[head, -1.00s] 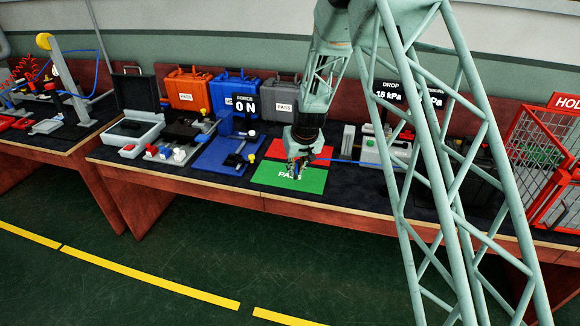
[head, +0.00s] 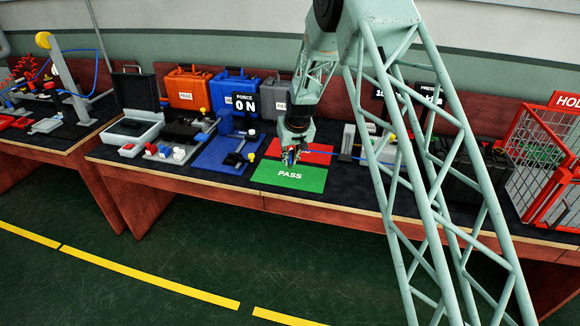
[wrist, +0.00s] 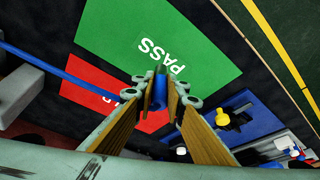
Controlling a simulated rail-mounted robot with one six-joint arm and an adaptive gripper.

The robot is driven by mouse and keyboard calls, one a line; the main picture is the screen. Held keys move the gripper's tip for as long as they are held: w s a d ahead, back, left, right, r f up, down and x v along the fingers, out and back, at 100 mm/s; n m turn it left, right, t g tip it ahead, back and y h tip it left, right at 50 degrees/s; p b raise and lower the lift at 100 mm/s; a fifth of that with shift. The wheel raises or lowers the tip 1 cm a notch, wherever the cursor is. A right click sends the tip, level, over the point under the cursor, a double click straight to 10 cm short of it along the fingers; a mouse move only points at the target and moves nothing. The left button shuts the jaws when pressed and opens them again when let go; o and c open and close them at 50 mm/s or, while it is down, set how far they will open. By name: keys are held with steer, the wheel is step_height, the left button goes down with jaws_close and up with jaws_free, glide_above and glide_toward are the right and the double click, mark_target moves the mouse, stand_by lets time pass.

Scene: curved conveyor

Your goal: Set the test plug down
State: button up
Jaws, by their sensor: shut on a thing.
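My gripper (head: 291,156) hangs over the red and green mats, near the line where they meet. In the wrist view its fingers (wrist: 160,88) are closed around a slim blue piece, the test plug (wrist: 159,93). Most of the plug is hidden between the fingers. A blue hose (wrist: 62,72) runs from the plug's side toward the left of the wrist view. The green PASS mat (head: 288,179) lies in front, and the red mat (head: 316,157) lies behind it. I cannot tell the plug's height above them.
A blue mat (head: 212,156) with a small fixture lies left of the green mat. Orange (head: 188,92), blue and grey cases stand at the back. A red cage (head: 541,150) stands at the right. My arm hides part of the right side of the bench.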

mark_target(291, 162)
steer(key=shift+f+b, duration=0.45)
steer(key=shift+f, duration=1.3)
steer(key=shift+f, duration=0.15)
steer(key=o, duration=0.8)
steer(key=shift+o, duration=0.2)
steer(key=shift+v, duration=1.05)
steer(key=p+v, duration=0.2)
steer(key=v, duration=0.8)
steer(key=shift+d, duration=0.1)
